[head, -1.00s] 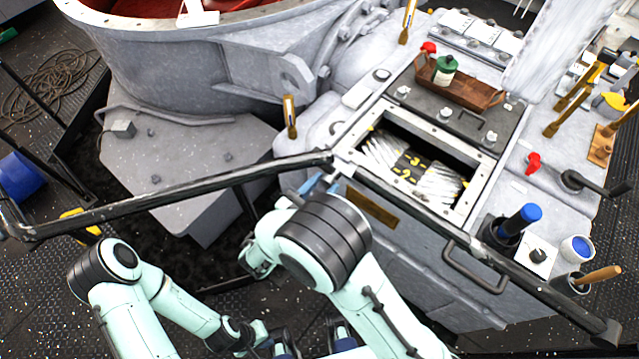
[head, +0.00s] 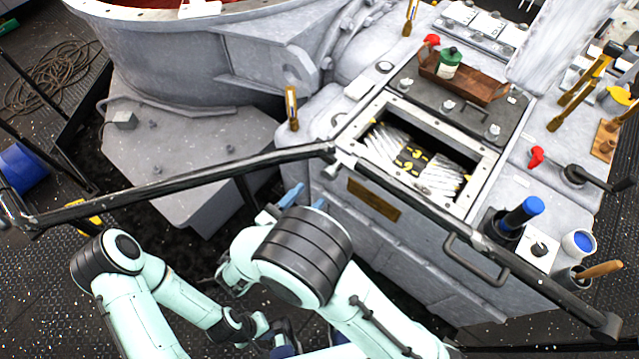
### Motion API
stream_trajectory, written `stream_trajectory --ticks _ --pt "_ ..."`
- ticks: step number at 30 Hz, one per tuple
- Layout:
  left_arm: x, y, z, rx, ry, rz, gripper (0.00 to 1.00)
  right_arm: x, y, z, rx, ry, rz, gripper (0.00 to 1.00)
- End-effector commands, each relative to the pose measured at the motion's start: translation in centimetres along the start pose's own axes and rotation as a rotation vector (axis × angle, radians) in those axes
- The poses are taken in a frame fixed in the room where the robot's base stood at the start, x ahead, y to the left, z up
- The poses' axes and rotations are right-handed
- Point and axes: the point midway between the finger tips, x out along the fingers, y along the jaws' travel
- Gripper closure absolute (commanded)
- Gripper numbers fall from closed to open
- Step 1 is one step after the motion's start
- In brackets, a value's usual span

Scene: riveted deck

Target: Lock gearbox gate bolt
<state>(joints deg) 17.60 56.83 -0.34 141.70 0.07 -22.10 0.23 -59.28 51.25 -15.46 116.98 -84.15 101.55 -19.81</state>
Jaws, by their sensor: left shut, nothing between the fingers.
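A black railing bar (head: 180,182) crosses the left side and meets a second bar (head: 430,208) at a corner in front of the grey gearbox housing (head: 350,255). A small pale metal piece (head: 336,166) sits by that corner; I cannot tell whether it is the gate bolt or how it is set. My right gripper (head: 304,199) has two blue fingers apart, below and left of the corner, with nothing seen between them. Its body is partly hidden behind my forearm. My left gripper (head: 284,343) is shut and empty, low in the picture, partly hidden.
The housing has an open hatch (head: 478,153) showing gears (head: 415,160). A wooden tray (head: 470,86) with a green bottle (head: 450,64) stands behind it. A blue-capped tool (head: 522,212) and a cup (head: 578,243) stand at right. A handle (head: 290,105) sticks up behind the bar.

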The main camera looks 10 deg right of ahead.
Motion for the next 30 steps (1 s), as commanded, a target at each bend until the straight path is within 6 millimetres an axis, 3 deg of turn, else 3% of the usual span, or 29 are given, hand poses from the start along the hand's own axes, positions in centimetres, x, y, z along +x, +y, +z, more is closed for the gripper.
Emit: stream_trajectory --ticks 3,10,30 --pt "0.2 -0.1 0.0 0.000 0.000 0.000 1.00 -2.7 0.1 -0.1 -0.001 0.000 0.003 0.51" --pt "0.3 -0.1 0.0 0.000 -0.001 0.000 1.00 -6.0 0.0 -0.1 -0.001 0.000 0.000 0.51" --pt "0.3 -0.1 0.0 0.000 -0.001 0.000 1.00 -6.7 0.0 0.0 -0.002 0.001 -0.001 0.51"
